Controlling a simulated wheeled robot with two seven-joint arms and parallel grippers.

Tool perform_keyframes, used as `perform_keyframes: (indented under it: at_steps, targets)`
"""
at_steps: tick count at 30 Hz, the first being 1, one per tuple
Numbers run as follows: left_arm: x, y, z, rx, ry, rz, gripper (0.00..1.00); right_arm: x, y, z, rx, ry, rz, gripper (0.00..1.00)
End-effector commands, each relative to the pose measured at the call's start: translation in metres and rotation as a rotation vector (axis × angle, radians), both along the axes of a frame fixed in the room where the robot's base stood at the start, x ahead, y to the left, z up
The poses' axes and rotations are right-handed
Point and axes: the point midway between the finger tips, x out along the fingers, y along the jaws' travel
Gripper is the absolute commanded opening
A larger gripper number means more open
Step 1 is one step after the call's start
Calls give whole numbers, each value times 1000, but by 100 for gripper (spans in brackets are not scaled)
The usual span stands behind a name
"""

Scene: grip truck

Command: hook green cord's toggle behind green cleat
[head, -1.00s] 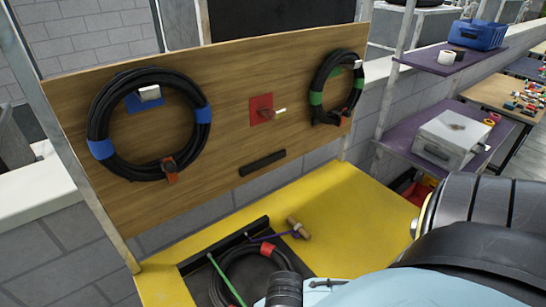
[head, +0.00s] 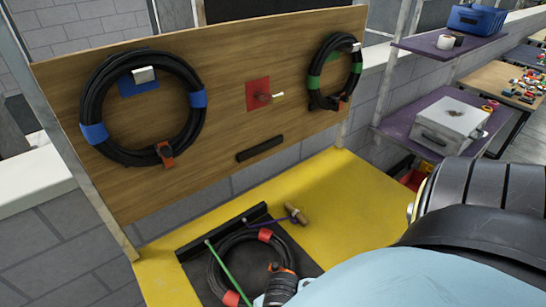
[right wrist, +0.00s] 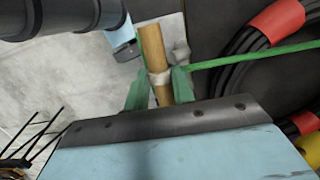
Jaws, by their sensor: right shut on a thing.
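In the right wrist view my right gripper (right wrist: 158,92) is shut on a wooden toggle (right wrist: 153,48), a light stick with a pale band around its middle. The green cord (right wrist: 255,57) runs from the toggle to the right, past a black cable coil. In the head view the green cord (head: 222,265) slants from the black bar down across the coil (head: 218,270). My right arm hides the gripper and toggle there. I cannot make out a green cleat; a narrow green piece (right wrist: 142,45) beside the toggle is unclear. My left gripper is not in view.
The coil has red bands and lies on a dark mat on the yellow table (head: 335,180). A purple cord with a wooden toggle (head: 296,214) lies by the black bar (head: 225,232). Two coils hang on the wooden board (head: 215,100). The table's right part is clear.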

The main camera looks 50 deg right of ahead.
Motion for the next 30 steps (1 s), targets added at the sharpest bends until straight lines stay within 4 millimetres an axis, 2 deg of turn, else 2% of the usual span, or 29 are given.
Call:
perform_keyframes:
  at_steps: [22, 30]
  targets:
    - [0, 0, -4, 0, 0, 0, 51, -2, 1, -19, 1, 5, 1, 2]
    - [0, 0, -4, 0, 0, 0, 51, -2, 1, -20, 1, 5, 1, 2]
